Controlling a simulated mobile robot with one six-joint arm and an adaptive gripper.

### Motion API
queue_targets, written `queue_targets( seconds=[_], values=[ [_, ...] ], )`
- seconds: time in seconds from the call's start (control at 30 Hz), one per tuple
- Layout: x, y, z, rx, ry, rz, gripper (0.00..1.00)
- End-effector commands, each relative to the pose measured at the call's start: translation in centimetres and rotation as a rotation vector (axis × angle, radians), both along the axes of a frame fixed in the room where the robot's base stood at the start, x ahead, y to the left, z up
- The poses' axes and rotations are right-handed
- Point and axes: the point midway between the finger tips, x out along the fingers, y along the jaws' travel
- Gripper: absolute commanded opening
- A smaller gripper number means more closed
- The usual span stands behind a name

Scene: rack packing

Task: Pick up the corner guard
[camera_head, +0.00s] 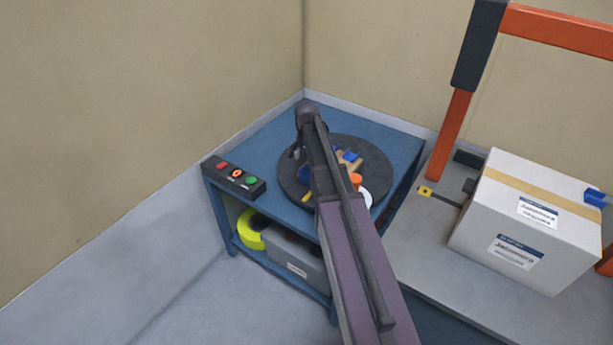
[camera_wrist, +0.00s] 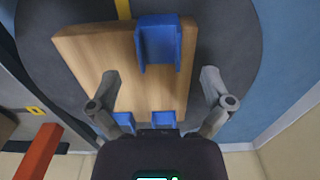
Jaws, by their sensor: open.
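A blue corner guard (camera_wrist: 160,42) sits on the edge of a wooden board (camera_wrist: 85,48) at the top of the wrist view. Two more blue pieces (camera_wrist: 125,119) (camera_wrist: 163,119) show at the board's lower edge, partly hidden by my gripper body. My gripper (camera_wrist: 160,88) is open and empty, its fingers spread to either side over the board, with the upper corner guard beyond the fingertips. In the head view, a blue piece (camera_head: 351,157) shows on the round dark turntable (camera_head: 290,183), and my arm covers much of the rest.
The turntable stands on a blue table (camera_head: 262,145) in the room's corner. A button box (camera_head: 234,177) is on its left edge. Orange and white items lie beside my arm. At right, a taped carton (camera_head: 520,222) with a blue piece (camera_head: 594,197) stands near an orange frame (camera_head: 450,130).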

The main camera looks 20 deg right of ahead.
Motion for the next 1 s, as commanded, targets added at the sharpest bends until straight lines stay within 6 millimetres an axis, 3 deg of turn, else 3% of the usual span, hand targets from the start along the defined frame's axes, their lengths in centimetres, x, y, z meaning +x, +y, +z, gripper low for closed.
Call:
queue_targets(
  seconds=[0.5, 1.0],
  values=[
    [-0.1, -0.3, -4.0, 0.000, 0.000, 0.000, 1.00],
    [-0.1, -0.3, -4.3, 0.000, 0.000, 0.000, 1.00]
  ],
)
